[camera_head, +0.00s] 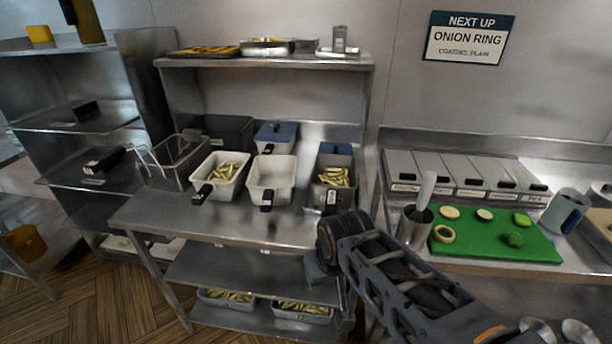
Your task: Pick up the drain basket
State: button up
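A wire-framed basket (178,162) that looks like the drain basket stands at the left end of the steel table, with thin metal bars sticking out at its left. Two white tubs with black handles stand beside it: the left tub (205,187) holds pale green strips and the right tub (284,180) looks empty. I cannot tell for sure which of these the task names. My arm reaches in from the lower right, in front of the table's right end and apart from the basket. My gripper's fingers do not show.
The steel table (150,215) has a clear front strip. A grey container (335,160) with strips stands at its right, under an upper shelf (300,62). A green board (480,240) with cut vegetables and a steel cup (413,228) are on the right counter. A shelf rack is at left.

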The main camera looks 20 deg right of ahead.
aim_at(334, 181)
jog(key=u, duration=2)
jog(key=i, duration=1.7)
jog(key=z, duration=3.25)
